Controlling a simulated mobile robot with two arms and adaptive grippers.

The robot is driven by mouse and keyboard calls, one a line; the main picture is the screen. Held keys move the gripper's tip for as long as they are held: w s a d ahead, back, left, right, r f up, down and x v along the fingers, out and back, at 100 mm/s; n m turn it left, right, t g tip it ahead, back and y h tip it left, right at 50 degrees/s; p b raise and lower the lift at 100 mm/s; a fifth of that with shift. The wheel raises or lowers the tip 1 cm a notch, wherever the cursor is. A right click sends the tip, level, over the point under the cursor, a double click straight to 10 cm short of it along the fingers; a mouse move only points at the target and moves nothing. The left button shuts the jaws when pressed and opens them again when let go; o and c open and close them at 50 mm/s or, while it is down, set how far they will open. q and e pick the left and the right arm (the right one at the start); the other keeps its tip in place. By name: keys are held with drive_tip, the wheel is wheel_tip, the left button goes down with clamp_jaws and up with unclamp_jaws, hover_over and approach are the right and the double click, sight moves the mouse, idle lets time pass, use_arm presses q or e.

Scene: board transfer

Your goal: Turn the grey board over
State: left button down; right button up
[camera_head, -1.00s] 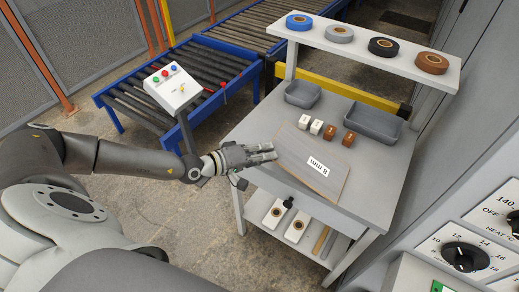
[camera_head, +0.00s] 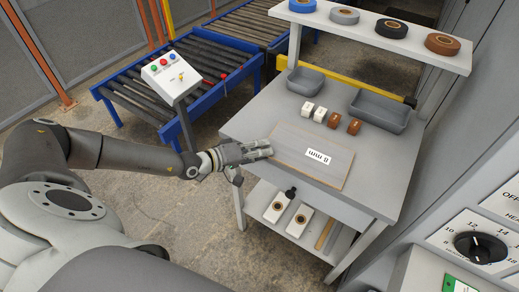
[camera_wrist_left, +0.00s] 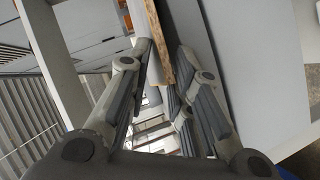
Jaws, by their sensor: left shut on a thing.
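The grey board (camera_head: 300,147) is at the table's left front part, with a white "8 mm" label (camera_head: 319,157) on its upward face. The label's text looks upside down from here. My left gripper (camera_head: 266,148) is shut on the board's left edge. In the left wrist view the gripper's fingers (camera_wrist_left: 158,65) stand on both sides of the board's brown edge (camera_wrist_left: 155,25). I cannot tell whether the board rests fully flat on the table. My right gripper is not in view.
A raised shelf (camera_head: 365,35) carries several tape rolls. A button box (camera_head: 173,75) and roller conveyor stand left.

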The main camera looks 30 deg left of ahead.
use_arm(q)
drive_tip(key=shift+s+f, duration=0.45)
drive_tip(key=shift+f, duration=0.4)
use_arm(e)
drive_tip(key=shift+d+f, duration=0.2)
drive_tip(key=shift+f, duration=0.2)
use_arm(q)
drive_tip(key=c, duration=1.5)
unclamp_jaws()
drive_tip(key=shift+d, duration=0.1)
drive_tip(key=shift+o, duration=1.3)
drive_tip(key=shift+w+f, duration=0.1)
drive_tip(key=shift+o, duration=0.3)
drive_tip(key=shift+w+d, duration=0.1)
drive_tip(key=shift+w, duration=0.1)
drive_tip(key=shift+r, duration=0.2)
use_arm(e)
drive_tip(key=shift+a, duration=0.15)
use_arm(q)
drive_tip(key=c, duration=0.3)
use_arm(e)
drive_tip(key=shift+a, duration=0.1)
